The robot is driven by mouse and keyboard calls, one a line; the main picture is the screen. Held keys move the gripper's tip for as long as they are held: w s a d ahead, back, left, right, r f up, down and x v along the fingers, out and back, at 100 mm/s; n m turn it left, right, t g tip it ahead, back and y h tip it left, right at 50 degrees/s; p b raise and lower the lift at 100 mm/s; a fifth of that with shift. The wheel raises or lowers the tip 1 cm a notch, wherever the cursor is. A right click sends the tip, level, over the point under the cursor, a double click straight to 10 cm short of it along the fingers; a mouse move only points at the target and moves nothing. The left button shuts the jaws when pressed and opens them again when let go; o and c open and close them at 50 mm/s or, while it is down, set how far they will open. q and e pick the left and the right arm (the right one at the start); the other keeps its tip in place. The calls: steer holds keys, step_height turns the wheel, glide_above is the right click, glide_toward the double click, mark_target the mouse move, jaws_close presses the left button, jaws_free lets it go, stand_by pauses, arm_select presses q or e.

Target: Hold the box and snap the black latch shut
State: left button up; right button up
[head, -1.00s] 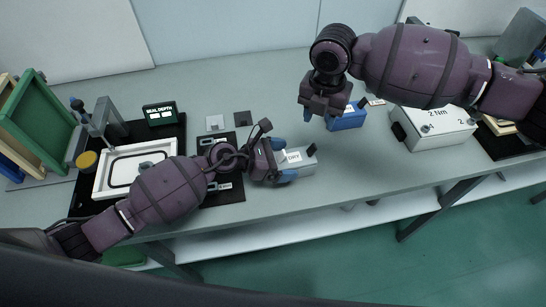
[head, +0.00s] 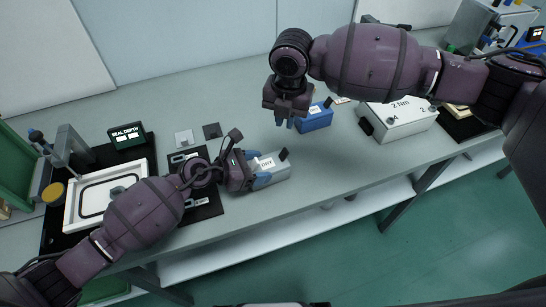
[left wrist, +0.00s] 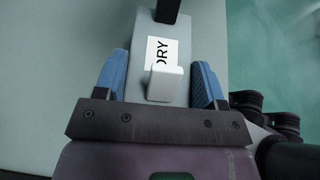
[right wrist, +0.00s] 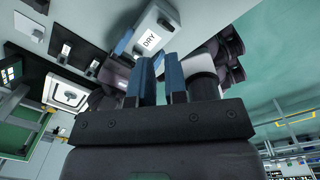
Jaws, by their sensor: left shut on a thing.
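The grey box (head: 274,173) with a white DRY label lies at the bench's front edge. My left gripper (head: 257,168) is shut on it, one blue finger on each side, as the left wrist view (left wrist: 160,85) shows. The black latch (head: 283,154) stands up at the box's right end, tilted and raised. It also shows in the left wrist view (left wrist: 167,10) and right wrist view (right wrist: 165,23). My right gripper (head: 285,123) is shut and empty, above the bench behind the box, apart from the latch.
A blue box (head: 314,119) stands behind and right of the grey box. A larger grey box (head: 400,122) marked 2 Nm is further right. A white framed tray (head: 82,203) and SEAL DEPTH display (head: 127,135) are at left. Bench space right of the grey box is clear.

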steer(key=w+t, duration=0.1)
steer(key=w, duration=0.1)
steer(key=w+a+t+y, duration=0.1)
steer(key=w, duration=0.1)
steer(key=w+t+y, duration=0.1)
steer(key=w, duration=0.1)
steer(key=shift+w+a, duration=0.15)
steer(key=shift+a, duration=0.1)
jaws_close()
steer(key=w+d+r+n+t+y, duration=0.2)
steer(key=w+r+n+t+y, duration=0.25)
steer(key=w, duration=0.35)
steer(key=w+d+r+n+t+y, duration=0.1)
steer(key=w+r+n+t+y, duration=0.4)
steer(key=w, duration=0.3)
steer(key=s+d+f+n+g, duration=0.4)
steer(key=s+f+n+g, duration=0.1)
steer(key=f+g, duration=0.1)
steer(key=s+d+f+n+g+y, duration=0.1)
steer(key=s+d+f+n+g, duration=0.4)
steer(key=s+f+n+g, duration=0.1)
steer(key=s+d+f+n+g+y, duration=0.1)
steer(key=s+d+f+n+g, duration=0.4)
steer(key=s+f+g, duration=0.1)
steer(key=shift+s+d+f+n, duration=0.1)
steer(key=shift+f+n, duration=0.1)
steer(key=shift+f, duration=0.2)
steer(key=shift+s+d+f+n, duration=0.1)
steer(key=shift+f+n, duration=0.05)
steer(key=shift+f, duration=0.25)
